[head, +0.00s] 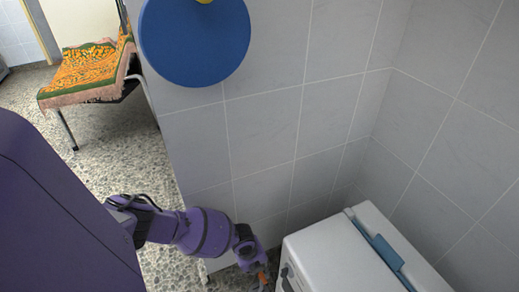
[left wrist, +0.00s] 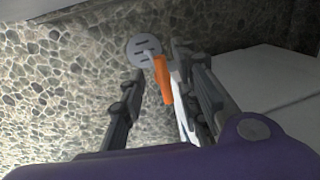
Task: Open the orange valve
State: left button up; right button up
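The orange valve handle (left wrist: 163,80) shows in the left wrist view, between the two fingers of my left gripper (left wrist: 158,72) and closer to the right finger. The fingers are spread apart. I cannot tell whether the right finger touches the handle. A small orange part (head: 263,278) also shows at the bottom of the head view, at the end of my purple left arm beside the white appliance. Most of my left gripper is cut off or hidden there. My right gripper is not in view.
A white appliance (head: 325,256) with a blue strip (head: 385,254) stands right of my left arm. A tiled wall (head: 270,140) rises behind, with a blue disc (head: 195,40). A round slotted grey plate (left wrist: 143,47) lies by the handle.

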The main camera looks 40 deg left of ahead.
pick_arm(q)
jog(key=shift+w+f, duration=0.15)
jog(key=shift+f, duration=0.6)
grip_shut()
